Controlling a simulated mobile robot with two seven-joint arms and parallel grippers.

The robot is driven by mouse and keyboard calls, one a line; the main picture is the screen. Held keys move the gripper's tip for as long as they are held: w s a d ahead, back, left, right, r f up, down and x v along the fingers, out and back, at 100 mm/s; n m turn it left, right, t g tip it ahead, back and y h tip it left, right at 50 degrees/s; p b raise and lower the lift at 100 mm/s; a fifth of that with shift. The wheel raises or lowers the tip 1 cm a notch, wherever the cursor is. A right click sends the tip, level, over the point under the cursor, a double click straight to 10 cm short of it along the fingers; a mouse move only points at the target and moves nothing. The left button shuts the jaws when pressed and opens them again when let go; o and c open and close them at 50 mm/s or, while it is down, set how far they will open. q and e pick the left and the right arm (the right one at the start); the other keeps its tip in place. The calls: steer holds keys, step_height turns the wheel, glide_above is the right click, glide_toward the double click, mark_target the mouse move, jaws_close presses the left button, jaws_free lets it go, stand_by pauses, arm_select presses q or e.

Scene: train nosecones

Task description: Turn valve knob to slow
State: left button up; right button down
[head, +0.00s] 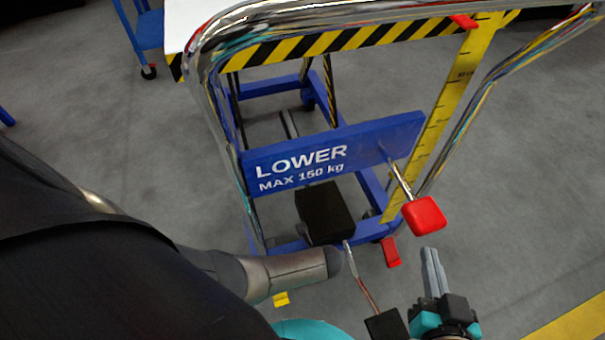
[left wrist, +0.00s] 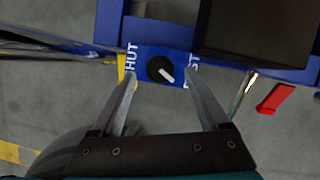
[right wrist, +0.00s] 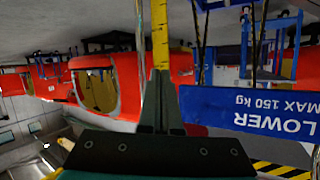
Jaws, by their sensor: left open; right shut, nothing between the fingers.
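The valve knob (left wrist: 160,69) is round and black with a white pointer, on a blue plate (left wrist: 146,53) in the left wrist view. Its pointer aims down and right in that picture, toward a partly covered label ending in "ST"; "HUT" shows on the left side. My left gripper (left wrist: 161,76) is open, with one finger on each side of the knob and gaps between; whether the tips reach its depth I cannot tell. In the head view the knob is hidden. My right gripper (head: 432,266) is shut and empty, just below a red lever handle (head: 424,215).
A blue lift cart with a chrome handle rail (head: 260,25) and a "LOWER" plate (head: 333,152) stands ahead. A black pedal (head: 325,212), a red pedal (head: 391,252) and a yellow ruler strip (head: 440,120) are close by.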

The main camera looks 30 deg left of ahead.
arm_select(q)
steer(key=shift+w+a+f+b, duration=0.1)
steer(key=shift+a+f+b, duration=0.1)
steer(key=shift+f+b, duration=0.3)
steer(key=shift+w+a+f+b, duration=0.1)
steer(key=shift+a+f+b, duration=0.15)
steer(key=shift+f, duration=0.2)
arm_select(e)
steer(key=shift+s+a+r+m+t+y, duration=0.25)
steer(key=shift+a+r+t, duration=0.25)
steer(key=shift+t, duration=0.25)
steer(key=shift+s+a+r+m+t+y, duration=0.15)
steer(key=shift+s+a+r+t+y, duration=0.25)
steer(key=shift+t, duration=0.35)
steer(key=shift+w, duration=0.1)
arm_select(q)
steer(key=shift+c, duration=0.2)
steer(key=shift+d, duration=0.1)
jaws_close()
